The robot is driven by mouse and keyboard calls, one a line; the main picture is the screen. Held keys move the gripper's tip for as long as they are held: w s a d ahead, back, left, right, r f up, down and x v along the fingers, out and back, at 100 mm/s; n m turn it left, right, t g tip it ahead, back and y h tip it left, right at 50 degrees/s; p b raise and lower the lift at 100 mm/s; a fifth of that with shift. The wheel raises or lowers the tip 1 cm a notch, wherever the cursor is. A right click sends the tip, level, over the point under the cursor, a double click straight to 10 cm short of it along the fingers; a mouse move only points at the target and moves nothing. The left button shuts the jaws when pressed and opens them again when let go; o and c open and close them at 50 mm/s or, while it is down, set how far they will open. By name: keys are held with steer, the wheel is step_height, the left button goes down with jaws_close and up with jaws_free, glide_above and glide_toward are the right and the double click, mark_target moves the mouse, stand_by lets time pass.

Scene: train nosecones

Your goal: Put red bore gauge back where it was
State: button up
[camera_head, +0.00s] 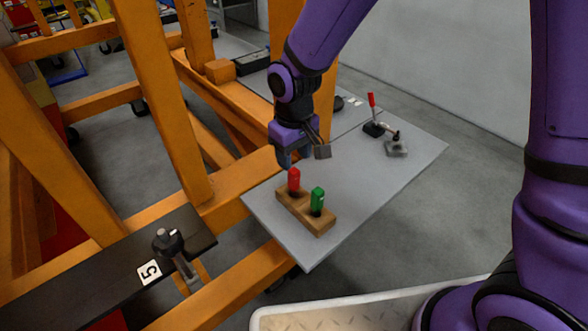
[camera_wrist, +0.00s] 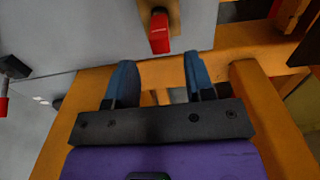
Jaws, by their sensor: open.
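The red bore gauge (camera_head: 293,179) stands upright in a wooden block (camera_head: 319,226) on the grey table. A green gauge (camera_head: 317,201) stands in the same block, to its right. In the wrist view the red gauge (camera_wrist: 160,34) is at the top, ahead of my fingers, with the wooden block (camera_wrist: 172,10) partly cut off by the frame edge. My gripper (camera_head: 297,158) is open and empty, just above and behind the red gauge in the head view. Its two blue fingers (camera_wrist: 160,80) are apart in the wrist view, and nothing is between them.
Orange frame beams (camera_head: 160,90) stand close on the left. A black plate marked 5 (camera_head: 100,280) lies at the lower left.

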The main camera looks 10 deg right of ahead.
steer(key=shift+r, duration=2.4)
steer(key=s+d+r+m+t, duration=0.1)
steer(key=s+d+r+m, duration=0.15)
steer(key=d+r, duration=0.45)
steer(key=s+d+r+m+t, duration=0.1)
steer(key=s+d+r+t, duration=0.15)
steer(key=d+r, duration=0.55)
steer(key=s+d+r+m+t, duration=0.1)
steer(key=s+d+r+m, duration=0.2)
steer(key=s+d, duration=0.6)
steer(key=s+r, duration=0.2)
steer(key=s, duration=0.2)
steer(key=shift+s+d+r+t, duration=0.15)
steer(key=shift+s+d+t, duration=0.15)
steer(key=shift+t, duration=0.05)
